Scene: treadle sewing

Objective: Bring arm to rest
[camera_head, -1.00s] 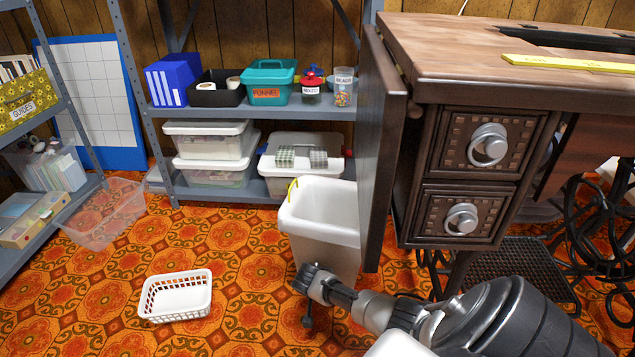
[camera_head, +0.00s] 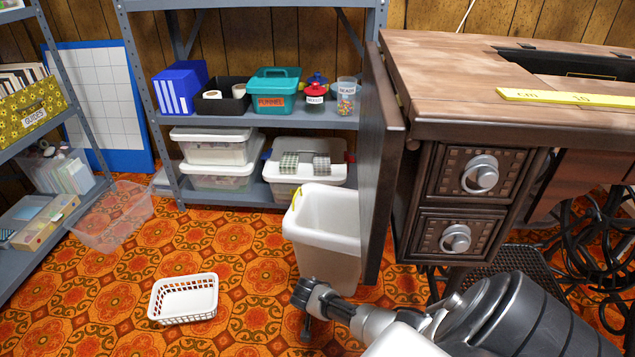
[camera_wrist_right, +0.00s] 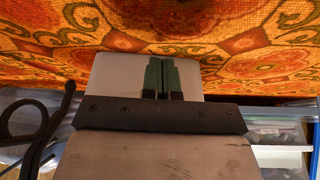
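My right arm (camera_head: 510,315) comes in from the lower right in the head view. It reaches left, low in front of the sewing cabinet (camera_head: 465,205). Its gripper (camera_head: 306,310) is over the patterned carpet, in front of the white bin (camera_head: 325,225). In the right wrist view the two dark green fingers (camera_wrist_right: 162,78) lie side by side, shut, with nothing seen between them. My left gripper is not in view.
A white basket (camera_head: 183,298) and a clear bin (camera_head: 112,215) are on the carpet at left. A shelf (camera_head: 230,197) holds tubs and boxes behind. A hanging leaf (camera_head: 378,165) and treadle ironwork (camera_head: 590,240) are near my arm. Carpet at lower left is open.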

